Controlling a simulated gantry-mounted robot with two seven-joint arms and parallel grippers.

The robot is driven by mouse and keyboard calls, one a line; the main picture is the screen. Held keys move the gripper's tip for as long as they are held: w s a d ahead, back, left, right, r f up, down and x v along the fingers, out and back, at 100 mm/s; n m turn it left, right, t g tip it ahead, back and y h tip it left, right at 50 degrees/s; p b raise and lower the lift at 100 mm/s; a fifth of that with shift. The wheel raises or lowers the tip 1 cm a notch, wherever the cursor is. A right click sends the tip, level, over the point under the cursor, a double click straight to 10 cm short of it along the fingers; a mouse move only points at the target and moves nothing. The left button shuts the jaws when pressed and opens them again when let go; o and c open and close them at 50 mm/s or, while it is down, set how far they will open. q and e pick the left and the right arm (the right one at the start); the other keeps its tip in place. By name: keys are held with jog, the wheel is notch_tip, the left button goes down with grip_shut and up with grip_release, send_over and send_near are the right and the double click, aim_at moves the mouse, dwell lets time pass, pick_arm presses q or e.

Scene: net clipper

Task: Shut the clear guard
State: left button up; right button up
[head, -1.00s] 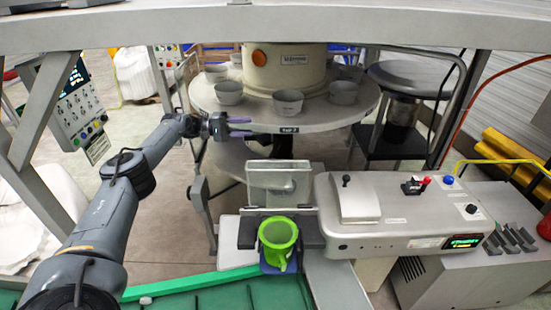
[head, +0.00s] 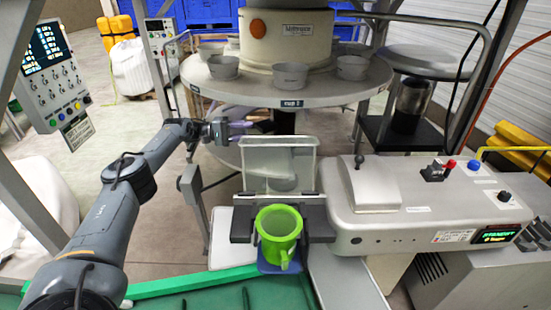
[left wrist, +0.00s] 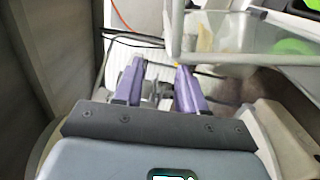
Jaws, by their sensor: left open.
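The clear guard (head: 278,163) is a see-through panel in a grey frame. It stands raised behind the clipper's dark jaw bars (head: 282,212). My left gripper (head: 252,129) is at the guard's upper left, with purple fingers near its top edge; contact cannot be told. In the left wrist view the fingers (left wrist: 158,85) are spread with nothing held between them. The guard's frame and clear panel (left wrist: 225,38) are just right of and beyond the fingertips there. My right gripper is not in view.
A green cup-like item (head: 279,224) sits in front of the jaw bars and shows in the left wrist view (left wrist: 295,46). The clipper's housing (head: 425,205) is at the right. A round table (head: 330,98) with several grey bowls is behind.

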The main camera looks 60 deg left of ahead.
pick_arm(q)
jog(key=w+d+f+b, duration=0.1)
jog(key=w, duration=0.2)
jog(key=w+d+f+b, duration=0.1)
jog(key=w+d, duration=0.1)
jog(key=w, duration=0.1)
jog(key=w+d+f, duration=0.2)
jog(key=w, duration=0.1)
jog(key=shift+w+d+f+b, duration=0.1)
jog(key=shift+w+d+b, duration=0.15)
jog(key=shift+b, duration=0.15)
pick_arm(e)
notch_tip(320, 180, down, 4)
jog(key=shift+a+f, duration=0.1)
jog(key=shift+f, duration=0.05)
pick_arm(q)
jog(key=shift+s, duration=0.1)
jog(key=shift+c, duration=0.4)
grip_shut()
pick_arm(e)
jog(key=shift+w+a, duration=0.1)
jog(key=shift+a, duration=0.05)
